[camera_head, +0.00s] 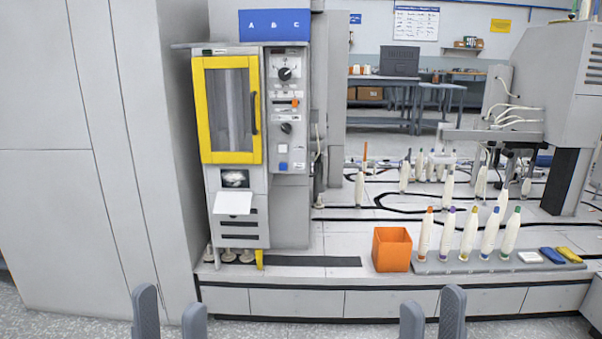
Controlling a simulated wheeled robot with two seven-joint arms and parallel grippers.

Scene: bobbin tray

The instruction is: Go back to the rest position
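My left gripper (170,314) shows at the bottom left of the head view, its two dark grey fingers apart with nothing between them. My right gripper (432,315) shows at the bottom, right of the middle, also with its fingers apart and empty. Both are in front of the low bench (320,302) and touch nothing that I can see. A grey tray (440,268) on the bench holds several white bobbins (468,234) standing upright with differently coloured tips. A white, a blue and a yellow piece lie at the tray's right end.
An orange bin (392,250) stands left of the tray. A grey machine with a yellow-framed door (228,110) stands on the left, next to tall grey panels (90,150). More bobbins stand farther back on the bench. A large grey machine (560,90) is at the right. Floor lies in front.

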